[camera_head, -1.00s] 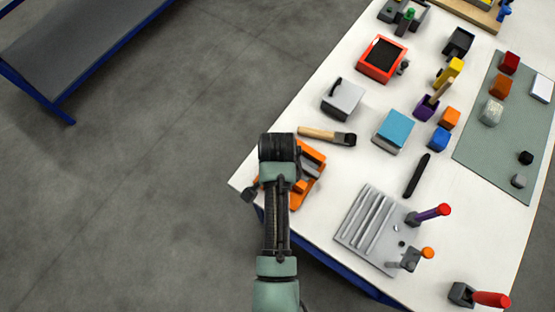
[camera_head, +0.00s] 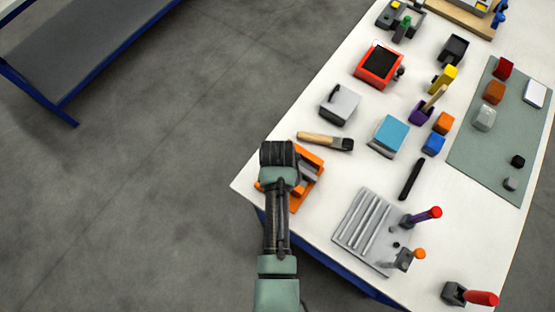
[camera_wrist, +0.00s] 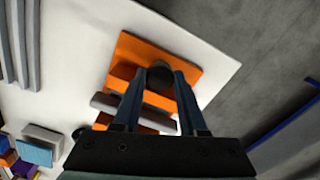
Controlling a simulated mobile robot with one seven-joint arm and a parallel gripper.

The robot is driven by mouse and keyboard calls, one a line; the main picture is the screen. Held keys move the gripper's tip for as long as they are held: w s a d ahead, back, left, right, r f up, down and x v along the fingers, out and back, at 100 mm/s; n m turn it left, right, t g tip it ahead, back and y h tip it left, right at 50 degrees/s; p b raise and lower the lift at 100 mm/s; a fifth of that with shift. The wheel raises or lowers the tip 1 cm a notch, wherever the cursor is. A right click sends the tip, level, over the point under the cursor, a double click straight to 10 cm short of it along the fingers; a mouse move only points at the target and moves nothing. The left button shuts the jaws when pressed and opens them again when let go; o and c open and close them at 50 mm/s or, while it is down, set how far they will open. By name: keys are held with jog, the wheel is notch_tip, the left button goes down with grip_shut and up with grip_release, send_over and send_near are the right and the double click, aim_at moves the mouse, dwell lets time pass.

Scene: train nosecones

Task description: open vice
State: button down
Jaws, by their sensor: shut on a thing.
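The orange vice (camera_head: 309,174) sits at the near left corner of the white table, partly hidden under my arm in the head view. In the wrist view the vice (camera_wrist: 146,53) shows its orange base and bars, with a grey bar across it. My gripper (camera_wrist: 160,77) is over the vice, its two fingers on either side of a dark round knob (camera_wrist: 160,75), shut on it. In the head view my gripper (camera_head: 279,155) hides the knob and the fingertips. How far the vice jaws stand apart is hard to tell.
A wooden-handled hammer (camera_head: 325,141) lies just beyond the vice. A grey grooved plate (camera_head: 365,230) lies to its right, and a grey box (camera_head: 340,104) and blue-topped box (camera_head: 389,135) stand farther back. The table edge and open floor are at left.

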jog(key=shift+r+n+p, duration=0.1)
jog(key=shift+n+p, duration=0.45)
jog(key=shift+n, duration=1.75)
jog(key=shift+w, duration=0.1)
jog(key=shift+w+r, duration=0.15)
jog(key=shift+w, duration=0.05)
jog(key=shift+c, duration=2.2)
grip_release()
jog(key=shift+s+d, duration=0.1)
